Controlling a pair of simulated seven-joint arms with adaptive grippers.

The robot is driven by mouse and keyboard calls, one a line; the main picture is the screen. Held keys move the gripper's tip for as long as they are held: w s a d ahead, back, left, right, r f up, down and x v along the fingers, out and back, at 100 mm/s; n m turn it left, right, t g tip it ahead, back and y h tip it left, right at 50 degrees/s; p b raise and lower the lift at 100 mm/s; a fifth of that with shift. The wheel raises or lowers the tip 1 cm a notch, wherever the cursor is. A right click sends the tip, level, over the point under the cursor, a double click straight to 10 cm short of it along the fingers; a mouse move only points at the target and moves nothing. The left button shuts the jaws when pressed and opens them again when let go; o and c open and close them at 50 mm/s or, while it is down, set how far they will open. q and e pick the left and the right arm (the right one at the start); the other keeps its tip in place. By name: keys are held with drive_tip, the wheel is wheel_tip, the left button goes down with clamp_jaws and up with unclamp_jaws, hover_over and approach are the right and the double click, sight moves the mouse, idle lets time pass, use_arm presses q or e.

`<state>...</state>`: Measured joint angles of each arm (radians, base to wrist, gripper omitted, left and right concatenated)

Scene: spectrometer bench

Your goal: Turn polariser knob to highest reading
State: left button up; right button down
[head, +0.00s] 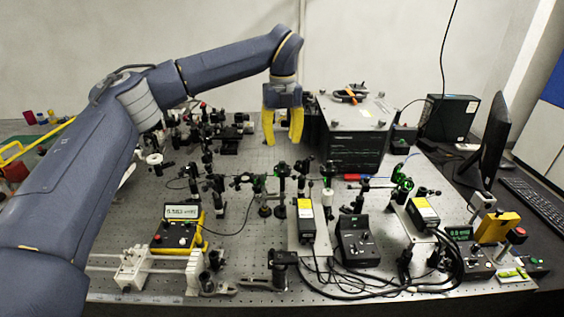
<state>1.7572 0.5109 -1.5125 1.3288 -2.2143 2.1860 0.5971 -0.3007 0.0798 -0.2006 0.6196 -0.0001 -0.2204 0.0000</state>
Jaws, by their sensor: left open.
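My left gripper (283,130) hangs with its yellow fingers pointing down over the back middle of the bench. Its fingers are apart, with nothing between them. A yellow-cased meter (178,228) with a lit display stands at the front left; its digits are too small to read. A dark box with a green display (460,233) stands at the front right. Several post-mounted optics (283,178) stand in the middle, below the gripper in the picture. I cannot tell which of them carries the polariser knob. My right gripper does not show.
The perforated optical table (240,215) is crowded with mounts. A large black box (352,150) stands just right of the gripper. Black boxes with yellow labels (306,215) and cables fill the front. A monitor (494,135) and keyboard (540,205) are at the right.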

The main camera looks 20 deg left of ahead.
sight(282, 162)
use_arm(q)
wheel_tip(282, 162, down, 8)
drive_tip(key=shift+f, duration=0.1)
idle(0.4)
drive_tip(key=shift+c, duration=0.2)
clamp_jaws()
idle(0.4)
